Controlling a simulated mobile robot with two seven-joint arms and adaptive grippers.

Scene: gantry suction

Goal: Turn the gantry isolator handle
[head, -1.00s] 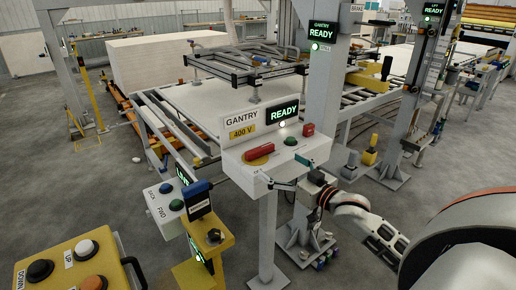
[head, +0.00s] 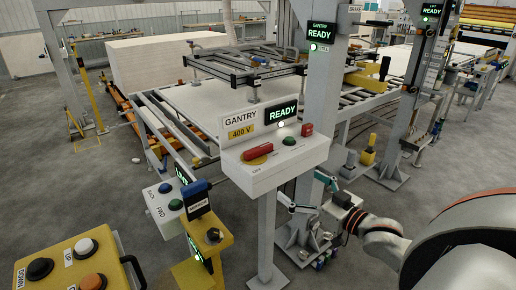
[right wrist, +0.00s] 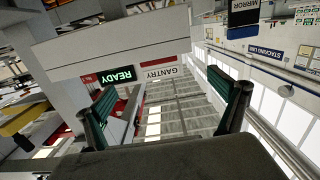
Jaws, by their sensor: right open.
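The gantry isolator handle (head: 257,152) is a red bar on a yellow plate, on the left of the top of the white gantry control box (head: 277,168). It lies at a slant, its right end pointing up and right. My right gripper (head: 308,194) is open and empty, below and right of the box and apart from it. Its green-padded fingers stand spread in the right wrist view (right wrist: 168,103), with the pale box (right wrist: 110,50) ahead and above. I cannot make out the handle clearly there. My left gripper is not in view.
A green button (head: 289,141) and a red switch (head: 307,129) sit right of the handle. The READY sign (head: 281,113) stands behind. A grey post (head: 318,100) rises close by. A yellow pedestal (head: 208,238) and a yellow button box (head: 75,268) stand at lower left.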

